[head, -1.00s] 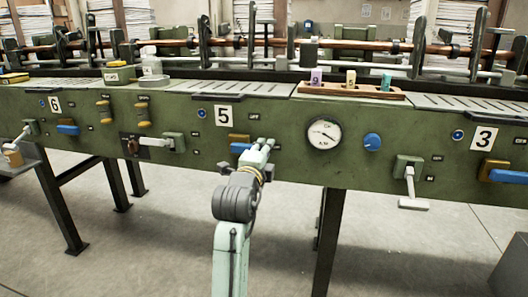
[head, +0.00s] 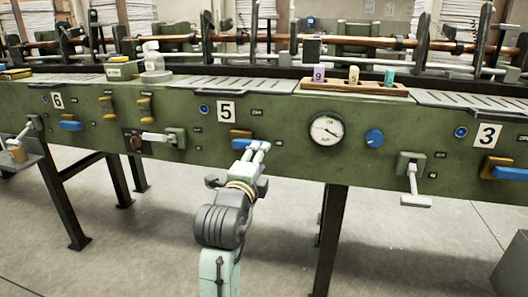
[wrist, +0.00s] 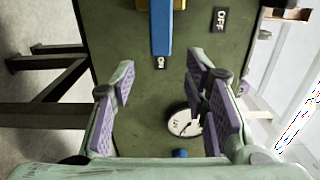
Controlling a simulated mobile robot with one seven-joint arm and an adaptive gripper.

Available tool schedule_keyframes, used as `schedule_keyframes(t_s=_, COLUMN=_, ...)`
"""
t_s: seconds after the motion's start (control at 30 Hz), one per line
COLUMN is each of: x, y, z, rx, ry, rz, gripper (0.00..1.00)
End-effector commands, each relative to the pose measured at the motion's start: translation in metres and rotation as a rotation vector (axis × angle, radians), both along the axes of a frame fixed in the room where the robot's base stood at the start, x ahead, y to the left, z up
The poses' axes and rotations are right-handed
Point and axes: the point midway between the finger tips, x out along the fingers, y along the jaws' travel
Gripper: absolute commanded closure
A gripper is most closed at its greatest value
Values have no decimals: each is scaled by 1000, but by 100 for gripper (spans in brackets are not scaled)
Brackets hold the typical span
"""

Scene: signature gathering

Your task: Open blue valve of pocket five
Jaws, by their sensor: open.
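The pocket five plate (head: 226,111) is on the green machine front. Its blue valve handle (head: 240,144) lies horizontal below and right of the plate, on a yellow mount (head: 240,133), partly hidden by my gripper. In the wrist view the blue handle (wrist: 161,28) points at the ON label (wrist: 160,63); the OFF label (wrist: 220,18) is to the right. My gripper (head: 258,147) is open and empty in front of the handle's right end. In the wrist view my fingers (wrist: 165,97) are spread, with the handle's tip just beyond the gap between them.
A round gauge (head: 326,130) and a blue knob (head: 374,137) sit to the right on the panel. A white lever (head: 157,137) is to the left.

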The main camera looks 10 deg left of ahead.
Motion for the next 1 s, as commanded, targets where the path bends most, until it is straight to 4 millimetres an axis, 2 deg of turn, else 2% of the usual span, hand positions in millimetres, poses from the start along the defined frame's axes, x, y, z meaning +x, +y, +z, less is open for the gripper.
schedule_keyframes(t_s=0.1, x=-22, y=1, z=0, rx=0, ry=-1, rz=2, gripper=58)
schedule_keyframes(t_s=0.23, x=-37, y=2, z=0, rx=0, ry=0, rz=2, gripper=58)
schedule_keyframes(t_s=0.4, x=-44, y=1, z=0, rx=0, ry=1, rz=0, gripper=58)
schedule_keyframes(t_s=0.7, x=-44, y=4, z=4, rx=-9, ry=-10, rz=9, gripper=58)
schedule_keyframes(t_s=0.77, x=-47, y=12, z=15, rx=-35, ry=-37, rz=31, gripper=58)
schedule_keyframes(t_s=0.87, x=-59, y=38, z=50, rx=-130, ry=-136, rz=103, gripper=58)
schedule_keyframes(t_s=0.97, x=-85, y=77, z=102, rx=-268, ry=-308, rz=196, gripper=58)
schedule_keyframes(t_s=1.0, x=-100, y=94, z=125, rx=-326, ry=-390, rz=229, gripper=58)
